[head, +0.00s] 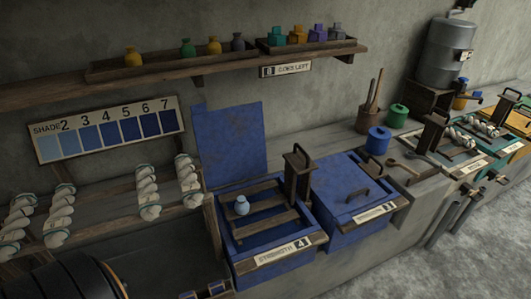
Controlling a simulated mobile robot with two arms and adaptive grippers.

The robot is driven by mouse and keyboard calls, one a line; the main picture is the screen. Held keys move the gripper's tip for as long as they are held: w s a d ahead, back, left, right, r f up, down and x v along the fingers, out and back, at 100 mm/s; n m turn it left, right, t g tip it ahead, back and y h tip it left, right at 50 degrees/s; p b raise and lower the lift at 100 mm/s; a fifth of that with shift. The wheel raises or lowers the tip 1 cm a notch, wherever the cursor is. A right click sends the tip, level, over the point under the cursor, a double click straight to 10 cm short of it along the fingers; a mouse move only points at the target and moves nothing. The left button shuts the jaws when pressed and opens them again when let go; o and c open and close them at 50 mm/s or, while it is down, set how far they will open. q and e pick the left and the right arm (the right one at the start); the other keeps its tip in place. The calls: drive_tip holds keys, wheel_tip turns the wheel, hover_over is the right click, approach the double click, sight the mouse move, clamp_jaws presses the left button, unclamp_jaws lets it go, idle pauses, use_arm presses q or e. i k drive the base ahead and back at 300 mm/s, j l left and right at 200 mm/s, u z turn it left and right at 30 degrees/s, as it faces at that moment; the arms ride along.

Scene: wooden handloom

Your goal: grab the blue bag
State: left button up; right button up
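A small light-blue pouch-like thing with a narrow neck (242,205) stands on the wooden slats (268,222) over an open blue vat (274,262). It is the only light-blue bag shape I can make out. The vat's label reads "STRENGTH 4", and an upright wooden handle frame (299,172) stands at its right back corner. Neither of my grippers shows in the head view, so nothing is seen near or touching the pouch. A dark rounded part with an orange rim at the bottom left may be mine.
A lidded blue vat (352,190) stands right of the open one, and a raised blue panel (230,143) behind it. A wall shelf (170,68) holds small coloured pouches and a tray of blocks. White yarn skeins (147,193) hang left, below a shade chart (108,130).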

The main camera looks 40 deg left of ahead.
sight(241, 206)
drive_tip(key=u, duration=1.35)
